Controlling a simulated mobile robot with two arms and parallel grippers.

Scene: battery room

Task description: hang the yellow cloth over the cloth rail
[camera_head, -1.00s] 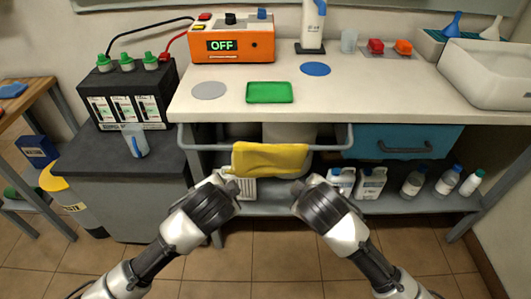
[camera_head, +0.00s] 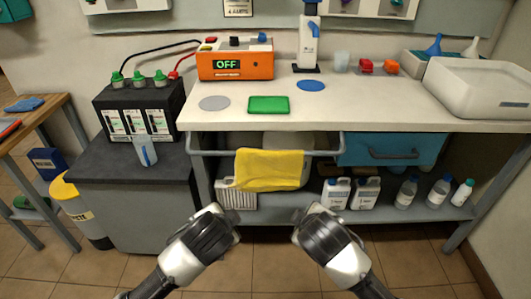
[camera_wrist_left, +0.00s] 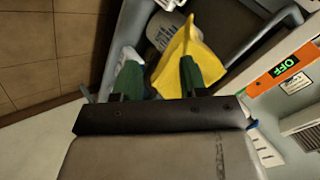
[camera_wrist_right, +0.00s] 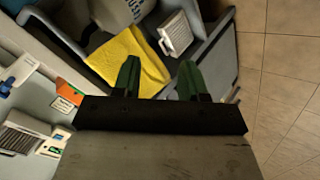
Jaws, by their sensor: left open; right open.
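The yellow cloth (camera_head: 270,171) hangs over the grey cloth rail (camera_head: 322,152) at the front of the workbench, draped down below the bar. It also shows in the left wrist view (camera_wrist_left: 188,62) and in the right wrist view (camera_wrist_right: 130,62). My left gripper (camera_head: 232,222) is open and empty, below and in front of the cloth's left side. My right gripper (camera_head: 300,222) is open and empty, below and in front of the cloth's right side. Both grippers are apart from the cloth in the head view. The cloth's back side is hidden.
The workbench (camera_head: 350,105) holds an orange OFF device (camera_head: 236,66), a green tray (camera_head: 268,105) and a white basin (camera_head: 480,85). A blue drawer (camera_head: 385,148) is right of the rail. Several bottles stand on the lower shelf (camera_head: 300,213). A battery (camera_head: 140,112) sits on a cabinet at left.

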